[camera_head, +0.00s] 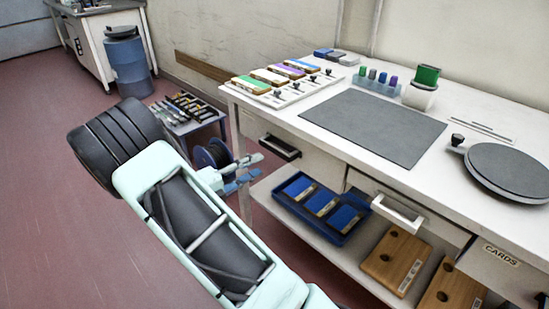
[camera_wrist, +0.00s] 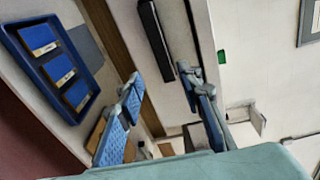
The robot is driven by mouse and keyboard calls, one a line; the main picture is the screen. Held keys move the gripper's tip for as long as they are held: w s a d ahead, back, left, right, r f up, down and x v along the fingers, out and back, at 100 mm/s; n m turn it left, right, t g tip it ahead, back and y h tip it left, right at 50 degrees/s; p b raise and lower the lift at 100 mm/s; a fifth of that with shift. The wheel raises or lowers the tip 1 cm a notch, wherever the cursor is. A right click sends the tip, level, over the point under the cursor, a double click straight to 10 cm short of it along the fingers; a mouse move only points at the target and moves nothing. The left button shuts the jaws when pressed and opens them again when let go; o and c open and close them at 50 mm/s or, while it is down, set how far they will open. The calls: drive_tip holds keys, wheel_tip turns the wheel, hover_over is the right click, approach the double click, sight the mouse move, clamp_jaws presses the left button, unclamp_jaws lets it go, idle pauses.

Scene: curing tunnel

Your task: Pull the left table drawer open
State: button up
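The white table (camera_head: 470,112) has a left drawer (camera_head: 316,170) with a dark bar handle (camera_head: 279,147) on its front. The drawer front looks flush with the table. My gripper (camera_head: 249,173) has blue fingers and is open and empty. In the head view it is just left of and below the dark handle, apart from it. In the wrist view my gripper (camera_wrist: 160,79) shows its two fingers well apart. The dark handle (camera_wrist: 156,38) shows there beyond the fingertips, roughly in line with the gap between them. No contact shows.
Another drawer with a white handle (camera_head: 398,212) and one labelled CARDS (camera_head: 500,256) are farther right. A blue tray (camera_head: 313,226) and wooden blocks (camera_head: 394,260) are on the lower shelf. A small tool stand (camera_head: 204,122) and a cable reel (camera_head: 212,153) stand behind my gripper.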

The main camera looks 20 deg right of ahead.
sight(273, 151)
drive_tip(key=shift+n+t, duration=0.6)
drive_tip(key=shift+n, duration=0.1)
drive_tip(key=b+x, duration=0.1)
drive_tip(key=x, duration=0.4)
drive_tip(key=w+b+x, duration=0.1)
drive_tip(key=b+x, duration=0.1)
drive_tip(key=x, duration=0.3)
drive_tip(key=shift+w+a+r, duration=0.1)
drive_tip(key=shift+w+a, duration=0.05)
drive_tip(key=shift+a, duration=0.1)
clamp_jaws()
